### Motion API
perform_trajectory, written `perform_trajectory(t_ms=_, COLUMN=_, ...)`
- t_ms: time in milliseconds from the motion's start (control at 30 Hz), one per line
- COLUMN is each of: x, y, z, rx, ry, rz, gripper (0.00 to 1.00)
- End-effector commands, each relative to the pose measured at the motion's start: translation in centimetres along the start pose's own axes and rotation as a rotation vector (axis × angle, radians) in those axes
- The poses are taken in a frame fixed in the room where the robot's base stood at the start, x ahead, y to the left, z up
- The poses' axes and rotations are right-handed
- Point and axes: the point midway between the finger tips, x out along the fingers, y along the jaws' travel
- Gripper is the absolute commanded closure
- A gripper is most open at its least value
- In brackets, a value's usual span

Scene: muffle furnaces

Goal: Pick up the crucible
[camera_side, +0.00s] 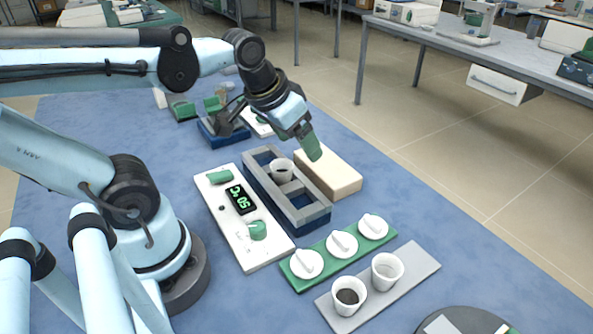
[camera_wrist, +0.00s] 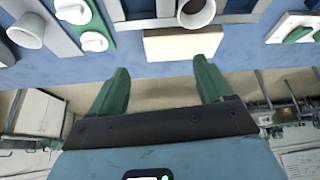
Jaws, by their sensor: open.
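A white crucible (camera_side: 282,169) stands in the grey-and-blue divided rack (camera_side: 316,215), and it also shows at the top edge of the wrist view (camera_wrist: 196,12). Two more white crucibles stand on a grey plate (camera_side: 420,262): one with dark contents (camera_side: 349,294) and one that looks pale inside (camera_side: 386,270). My gripper (camera_side: 312,150) is in the air above and to the right of the racked crucible, near the beige block. In the wrist view, its green fingers (camera_wrist: 161,66) are apart with nothing between them.
The beige block (camera_side: 328,172) lies beside the rack. White lids (camera_side: 342,243) sit on a green tray (camera_side: 297,283). A white control panel (camera_side: 270,262) with a green-digit display lies left of the rack. A dark round disc (camera_side: 462,318) is at the bottom right. Blue tabletop between is clear.

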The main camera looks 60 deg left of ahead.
Motion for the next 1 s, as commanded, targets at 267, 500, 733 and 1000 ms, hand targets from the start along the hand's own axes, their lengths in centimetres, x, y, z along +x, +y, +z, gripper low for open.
perform_trajectory(t_ms=267, x=-3.3, y=-4.4, z=-0.6, rx=-0.232, ry=-0.284, rz=-0.089, gripper=0.2)
perform_trajectory(t_ms=500, x=-1.9, y=-4.8, z=0.0, rx=-0.254, ry=-0.314, rz=-0.097, gripper=0.2)
perform_trajectory(t_ms=733, x=0.9, y=-5.0, z=1.0, rx=-0.252, ry=-0.312, rz=-0.096, gripper=0.2)
perform_trajectory(t_ms=1000, x=2.8, y=-5.1, z=1.6, rx=-0.252, ry=-0.311, rz=-0.096, gripper=0.2)
